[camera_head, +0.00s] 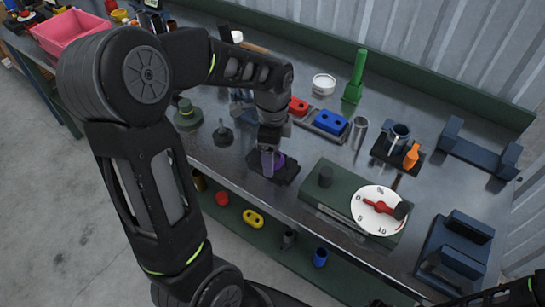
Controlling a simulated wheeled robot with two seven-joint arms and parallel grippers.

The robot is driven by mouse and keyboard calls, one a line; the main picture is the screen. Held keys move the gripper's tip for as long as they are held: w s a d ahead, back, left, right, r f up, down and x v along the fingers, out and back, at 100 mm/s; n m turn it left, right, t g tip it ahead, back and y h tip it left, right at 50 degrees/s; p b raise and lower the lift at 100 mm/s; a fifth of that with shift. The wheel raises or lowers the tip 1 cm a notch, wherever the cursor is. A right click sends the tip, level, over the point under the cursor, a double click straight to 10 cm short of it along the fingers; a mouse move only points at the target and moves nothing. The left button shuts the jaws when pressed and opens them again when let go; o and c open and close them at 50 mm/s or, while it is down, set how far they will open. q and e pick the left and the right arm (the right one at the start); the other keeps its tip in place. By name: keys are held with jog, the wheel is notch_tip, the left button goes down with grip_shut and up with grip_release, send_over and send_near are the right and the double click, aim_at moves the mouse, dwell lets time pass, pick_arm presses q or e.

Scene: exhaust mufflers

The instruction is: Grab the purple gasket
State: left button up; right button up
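The purple gasket (279,162) sits at a small dark stand (287,177) near the front edge of the metal bench, and part of it is hidden by my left gripper. My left gripper (269,163) points down right at the gasket, with its fingertips overlapping it in the picture. Whether the fingers are closed on it cannot be told from this angle. A part of my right arm (510,293) shows at the bottom right corner; its gripper is not in view.
Red (298,106) and blue (330,122) blocks lie in a tray behind the gasket. A green box with a white dial (368,222) stands to its right, and a dark knobbed weight (223,134) to its left. A lower shelf holds a yellow gasket (253,218).

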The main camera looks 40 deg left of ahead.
pick_arm(q)
jog(key=shift+c, duration=0.2)
dwell(0.3)
jog(key=c, duration=1.4)
